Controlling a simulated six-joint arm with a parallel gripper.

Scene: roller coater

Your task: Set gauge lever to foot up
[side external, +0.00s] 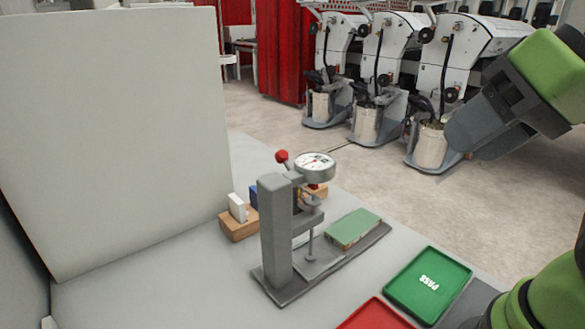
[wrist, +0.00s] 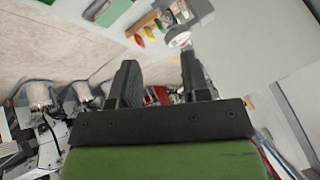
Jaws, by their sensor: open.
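The grey gauge stand (side external: 277,235) stands upright on the table in the side view, with a round white-faced dial (side external: 315,164) at its top. The gauge lever (side external: 282,156) ends in a red knob, just left of the dial and above the column top. The foot (side external: 310,257) hangs on a thin spindle low over the base plate; whether it touches is too small to tell. My gripper (side external: 458,134) is up at the right, well apart from the stand. In the wrist view its two dark fingers (wrist: 160,82) are spread with nothing held between them.
A green block (side external: 353,229) lies on the stand's base. A green PASS tray (side external: 428,284) and a red tray (side external: 375,315) are at front right. A wooden holder (side external: 238,225) stands behind the column. A large pale panel (side external: 115,140) rises at left.

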